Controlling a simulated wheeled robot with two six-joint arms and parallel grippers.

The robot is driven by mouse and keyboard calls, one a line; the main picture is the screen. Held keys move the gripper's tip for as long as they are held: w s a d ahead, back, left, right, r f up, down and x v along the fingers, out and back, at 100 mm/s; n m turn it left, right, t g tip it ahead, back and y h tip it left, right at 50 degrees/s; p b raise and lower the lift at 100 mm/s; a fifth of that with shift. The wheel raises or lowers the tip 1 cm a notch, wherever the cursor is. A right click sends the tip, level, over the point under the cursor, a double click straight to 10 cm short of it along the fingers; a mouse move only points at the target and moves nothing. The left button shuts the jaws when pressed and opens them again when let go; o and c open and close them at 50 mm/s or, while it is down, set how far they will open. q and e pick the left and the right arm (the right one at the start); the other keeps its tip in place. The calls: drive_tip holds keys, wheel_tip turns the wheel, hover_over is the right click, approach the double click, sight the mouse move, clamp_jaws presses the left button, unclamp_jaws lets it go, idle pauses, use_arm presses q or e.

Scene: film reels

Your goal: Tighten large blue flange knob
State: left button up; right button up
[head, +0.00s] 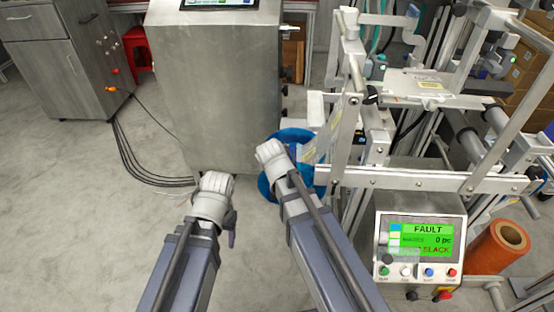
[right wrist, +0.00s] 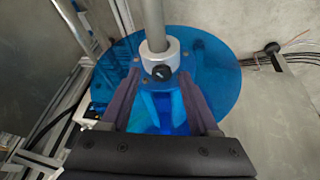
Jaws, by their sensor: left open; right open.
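The large blue flange (right wrist: 212,68) is a translucent blue disc around a vertical metal shaft. Its blue rim (head: 268,186) shows in the head view, partly behind my right arm. A black knob (right wrist: 160,73) sits on the grey collar at the flange's centre. My right gripper (right wrist: 160,80) is open, its dark fingers on either side of the knob in the picture; I cannot tell whether they touch it. In the head view my right wrist hides its fingers. My left gripper (head: 231,238) is open and empty over the floor, apart from the flange.
A steel cabinet (head: 215,90) stands behind the flange. The machine frame (head: 420,180) rises on the right, with a control panel (head: 420,245) reading FAULT and an orange roll (head: 498,245). Black cables (head: 135,160) lie on the floor.

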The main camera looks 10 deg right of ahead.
drive_tip(key=shift+s+d+n+y, duration=0.15)
drive_tip(key=shift+n+y, duration=0.25)
drive_tip(key=shift+n, duration=0.6)
drive_tip(key=s+a+r+n+g+p, duration=0.1)
drive_tip(key=s+r+p, duration=0.3)
drive_tip(key=r+p, duration=0.4)
drive_tip(key=s+a+r+n+g+y+p, duration=0.1)
drive_tip(key=s+a+r+p, duration=0.3)
drive_tip(key=r+p, duration=0.5)
drive_tip(key=s+a+r+n+g+p, duration=0.1)
drive_tip(key=s+a+r+n+p, duration=0.1)
drive_tip(key=s+r+p, duration=0.4)
wheel_tip(320, 180, up, 2)
drive_tip(key=n+p, duration=0.1)
drive_tip(key=p, duration=0.3)
drive_tip(key=shift+a+r+n, duration=0.15)
drive_tip(key=shift+r+n, duration=0.05)
drive_tip(key=shift+n, duration=0.1)
